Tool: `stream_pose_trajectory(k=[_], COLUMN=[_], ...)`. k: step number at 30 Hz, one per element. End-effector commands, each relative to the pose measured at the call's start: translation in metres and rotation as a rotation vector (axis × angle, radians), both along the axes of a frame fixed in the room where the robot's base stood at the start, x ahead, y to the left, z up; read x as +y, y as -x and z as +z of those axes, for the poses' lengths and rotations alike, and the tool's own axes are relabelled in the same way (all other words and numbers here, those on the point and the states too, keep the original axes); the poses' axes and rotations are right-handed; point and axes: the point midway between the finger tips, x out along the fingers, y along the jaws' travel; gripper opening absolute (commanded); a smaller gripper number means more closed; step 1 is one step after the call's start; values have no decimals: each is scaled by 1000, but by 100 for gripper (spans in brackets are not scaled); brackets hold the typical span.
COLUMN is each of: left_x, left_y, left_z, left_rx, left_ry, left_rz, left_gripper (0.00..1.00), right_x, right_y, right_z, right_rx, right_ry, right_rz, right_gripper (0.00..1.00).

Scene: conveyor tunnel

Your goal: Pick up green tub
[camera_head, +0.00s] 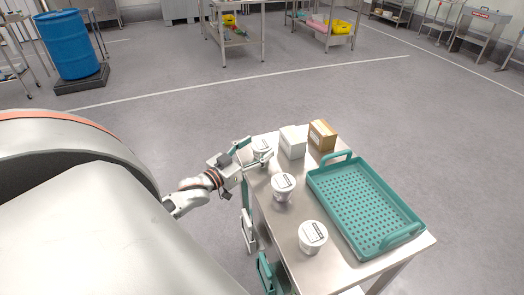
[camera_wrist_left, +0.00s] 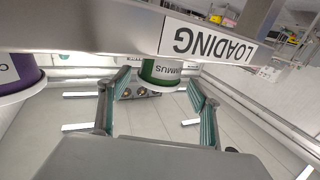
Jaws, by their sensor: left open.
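The green tub (camera_wrist_left: 161,71) shows in the left wrist view, with part of a label and lid in sight. It lies ahead of my left gripper (camera_wrist_left: 160,98), between the lines of its two fingers, with no visible contact. My left gripper is open and empty. In the head view the gripper (camera_head: 255,154) is at the table's far left corner, its fingers around or beside a white-lidded tub (camera_head: 262,146), partly hidden by them. That tub's body colour is hard to tell there.
Two more white-lidded tubs (camera_head: 283,185) (camera_head: 312,236) stand nearer on the metal table (camera_head: 285,243). A purple tub (camera_wrist_left: 14,72) shows in the wrist view. A white box (camera_head: 293,142), a brown box (camera_head: 322,135) and a teal tray (camera_head: 367,205) stand to the right.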

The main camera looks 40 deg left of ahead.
Motion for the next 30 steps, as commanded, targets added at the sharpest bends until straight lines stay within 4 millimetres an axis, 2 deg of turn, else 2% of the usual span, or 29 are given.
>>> stream_pose_trajectory(k=[3, 6, 15, 18, 20, 30], left_x=[-2, -2, -2, -2, -2, -2], left_y=[-17, -25, -28, -28, -28, -28], left_z=[0, -1, -1, -1, -2, 0], left_rx=[-2, -1, 0, 0, 0, -1], left_ry=[-1, -1, -1, -1, -1, -1], left_rz=[0, -1, 0, 0, -1, -1], left_gripper=[63, 63, 63, 37, 24, 24], right_x=[0, 0, 0, 0, 0, -1], right_y=[0, 0, 0, 0, 0, 0], right_z=[0, 0, 0, 0, 0, 0], right_rx=[0, 1, 2, 2, 2, 2], right_ry=[0, 0, 1, 1, 1, 1], right_rz=[0, 0, 0, 0, 0, 0], right_gripper=[40, 40, 40, 40, 40, 40])
